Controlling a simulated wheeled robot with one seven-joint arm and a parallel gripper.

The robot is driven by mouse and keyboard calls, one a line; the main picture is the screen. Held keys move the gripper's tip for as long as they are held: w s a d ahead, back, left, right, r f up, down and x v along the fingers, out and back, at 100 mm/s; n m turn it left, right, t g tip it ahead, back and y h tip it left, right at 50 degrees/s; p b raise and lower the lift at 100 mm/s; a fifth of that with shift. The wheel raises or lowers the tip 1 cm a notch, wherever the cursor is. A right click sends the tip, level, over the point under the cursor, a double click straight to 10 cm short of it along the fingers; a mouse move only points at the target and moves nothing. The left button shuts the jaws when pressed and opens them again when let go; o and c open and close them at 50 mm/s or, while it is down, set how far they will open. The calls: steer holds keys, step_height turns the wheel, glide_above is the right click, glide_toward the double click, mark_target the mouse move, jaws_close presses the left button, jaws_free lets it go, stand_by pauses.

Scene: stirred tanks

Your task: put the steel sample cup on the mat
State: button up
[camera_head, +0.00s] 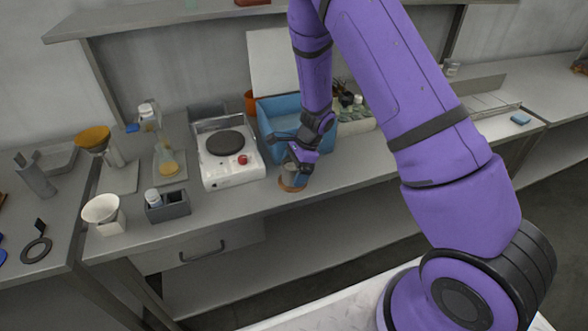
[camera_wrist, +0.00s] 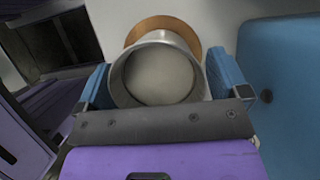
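The steel sample cup (camera_wrist: 155,75) is between the two blue fingertips of my gripper (camera_wrist: 158,84) in the wrist view, with its round mouth facing the camera. The fingers lie close against both sides of the cup. A round orange-brown mat (camera_wrist: 190,35) shows behind the cup and is partly hidden by it. In the head view my gripper (camera_head: 296,166) points down at the front of the bench, the cup (camera_head: 290,173) low in it. The mat (camera_head: 290,187) is directly below. I cannot tell whether the cup's base touches it.
A blue bin (camera_head: 277,118) stands just behind my gripper. A white hotplate (camera_head: 232,172) is to the left. A grey holder with a bottle (camera_head: 170,208) and a white cup-shaped vessel (camera_head: 104,212) are further left. The bench's front edge is close to the mat.

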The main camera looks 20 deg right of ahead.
steer(key=v, duration=1.2)
steer(key=shift+r, duration=0.25)
steer(key=s+r+n+t, duration=0.1)
steer(key=s+r+n, duration=0.4)
steer(key=r, duration=0.5)
steer(key=s+r+n, duration=0.4)
steer(key=s+r, duration=0.3)
steer(key=r, duration=0.2)
steer(key=s+r+n+t+h, duration=0.1)
steer(key=s+r+n, duration=0.2)
steer(key=s, duration=0.3)
steer(key=s+d+r+n+t+h, duration=0.1)
steer(key=s+r+n+h, duration=0.1)
steer(key=s, duration=0.4)
steer(key=s+d+r+n+t+h, duration=0.1)
steer(key=s+r+n+t, duration=0.1)
steer(key=s+r+n, duration=0.2)
steer(key=shift+s+r, duration=0.35)
steer(key=shift+s, duration=0.8)
